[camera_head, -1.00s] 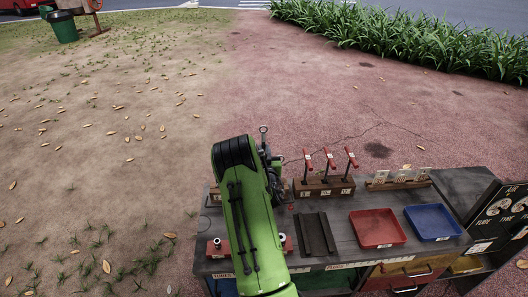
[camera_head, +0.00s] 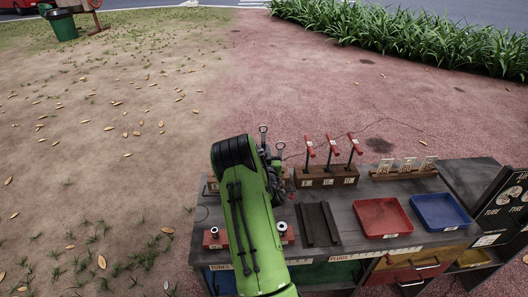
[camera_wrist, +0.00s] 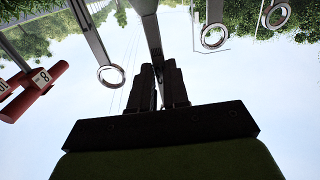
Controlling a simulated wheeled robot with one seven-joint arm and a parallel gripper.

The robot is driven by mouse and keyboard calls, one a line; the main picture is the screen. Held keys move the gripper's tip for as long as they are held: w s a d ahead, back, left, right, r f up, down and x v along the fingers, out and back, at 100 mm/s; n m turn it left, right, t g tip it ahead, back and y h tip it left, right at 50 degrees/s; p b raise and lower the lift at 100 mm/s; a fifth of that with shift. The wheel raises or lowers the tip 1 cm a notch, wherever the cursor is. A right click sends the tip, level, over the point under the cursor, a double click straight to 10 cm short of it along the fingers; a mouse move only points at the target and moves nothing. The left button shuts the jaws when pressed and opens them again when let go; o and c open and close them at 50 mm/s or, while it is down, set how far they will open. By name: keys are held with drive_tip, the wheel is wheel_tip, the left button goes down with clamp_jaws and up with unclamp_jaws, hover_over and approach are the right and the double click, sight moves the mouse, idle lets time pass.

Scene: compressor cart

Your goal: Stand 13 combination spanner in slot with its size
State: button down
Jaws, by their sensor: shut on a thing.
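In the wrist view my gripper (camera_wrist: 167,72) is shut on the grey shank of a spanner (camera_wrist: 149,28). One end of this spanner is hidden between my dark fingers and the other runs out of the picture, so no size mark shows. Other grey ring-ended spanners show apart from my fingers: one on the left (camera_wrist: 111,76) and two on the right (camera_wrist: 214,37). In the head view ring ends (camera_head: 263,129) rise beyond my green arm. A wooden rack (camera_head: 212,185) is mostly hidden behind my arm, and its slots and size labels cannot be read.
Red-handled T tools (camera_head: 332,146) stand in a wooden block (camera_head: 326,182) close to my arm's right. A tag holder (camera_head: 402,174), a red tray (camera_head: 383,235), a blue tray (camera_head: 440,228) and a dark channelled piece (camera_head: 318,224) are on the cart top (camera_head: 352,200).

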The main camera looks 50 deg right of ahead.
drive_tip(key=shift+f+b, duration=1.3)
drive_tip(key=shift+f, duration=0.35)
drive_tip(key=shift+b, duration=0.4)
idle(0.4)
drive_tip(key=shift+f+b, duration=0.35)
drive_tip(key=shift+f, duration=0.05)
drive_tip(key=shift+f+b, duration=1.65)
drive_tip(key=shift+b, duration=0.2)
drive_tip(key=shift+f, duration=0.75)
drive_tip(key=shift+r, duration=0.1)
drive_tip(key=shift+r+p, duration=2.05)
drive_tip(key=shift+r, duration=0.5)
drive_tip(key=shift+f+b, duration=0.1)
drive_tip(key=shift+b, duration=0.35)
